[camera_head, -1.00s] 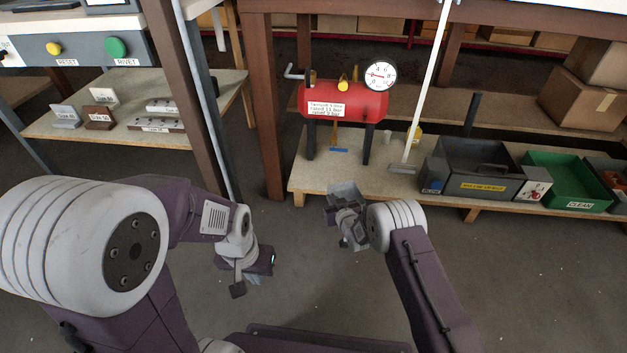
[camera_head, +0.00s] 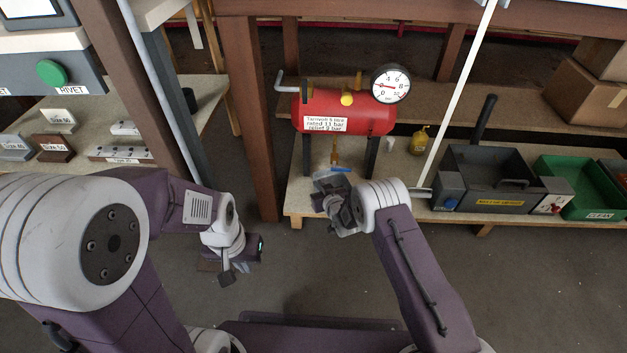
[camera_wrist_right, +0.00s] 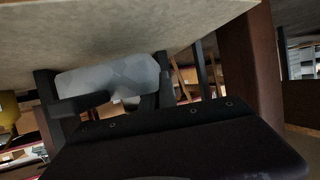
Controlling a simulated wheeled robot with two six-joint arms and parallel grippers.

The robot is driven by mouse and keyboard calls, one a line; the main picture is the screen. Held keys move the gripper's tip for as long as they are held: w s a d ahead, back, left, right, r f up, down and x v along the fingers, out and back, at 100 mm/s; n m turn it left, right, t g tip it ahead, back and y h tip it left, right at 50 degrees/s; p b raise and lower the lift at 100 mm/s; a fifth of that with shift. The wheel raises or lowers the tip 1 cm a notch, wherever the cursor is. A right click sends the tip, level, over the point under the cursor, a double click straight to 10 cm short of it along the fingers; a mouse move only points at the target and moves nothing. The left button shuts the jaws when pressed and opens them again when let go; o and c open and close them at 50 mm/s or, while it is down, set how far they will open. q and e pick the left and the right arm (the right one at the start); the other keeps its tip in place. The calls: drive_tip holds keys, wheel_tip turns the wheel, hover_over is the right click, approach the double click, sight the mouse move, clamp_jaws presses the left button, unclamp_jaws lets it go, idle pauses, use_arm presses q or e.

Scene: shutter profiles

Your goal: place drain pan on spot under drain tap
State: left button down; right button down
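The drain pan (camera_head: 328,182) is a small pale grey dish at my right gripper (camera_head: 338,200), just in front of the low shelf under the red tank. In the right wrist view the pan (camera_wrist_right: 108,77) lies between and beyond the dark fingers (camera_wrist_right: 112,104), which appear closed on it. The brass drain tap (camera_head: 334,155) hangs below the tank. A blue mark (camera_head: 340,169) shows on the shelf under the tap, a little beyond the pan; the pan or gripper may hide part of it. My left gripper (camera_head: 232,266) is low at the left, its fingers unclear.
The red tank (camera_head: 345,115) stands on dark legs with a gauge (camera_head: 390,84). A white pole (camera_head: 458,95) and a yellow container (camera_head: 419,139) are to its right. A dark bin (camera_head: 490,177) and green bin (camera_head: 570,183) stand further right. A brown post (camera_head: 254,120) stands left.

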drive_tip(key=shift+s+f, duration=0.1)
wheel_tip(320, 180, down, 3)
drive_tip(key=b, duration=0.2)
drive_tip(key=shift+s+b, duration=0.1)
drive_tip(key=shift+b, duration=0.25)
drive_tip(key=shift+f, duration=0.2)
drive_tip(key=shift+r, duration=0.25)
drive_tip(key=shift+f, duration=0.1)
drive_tip(key=c, duration=1.7)
unclamp_jaws()
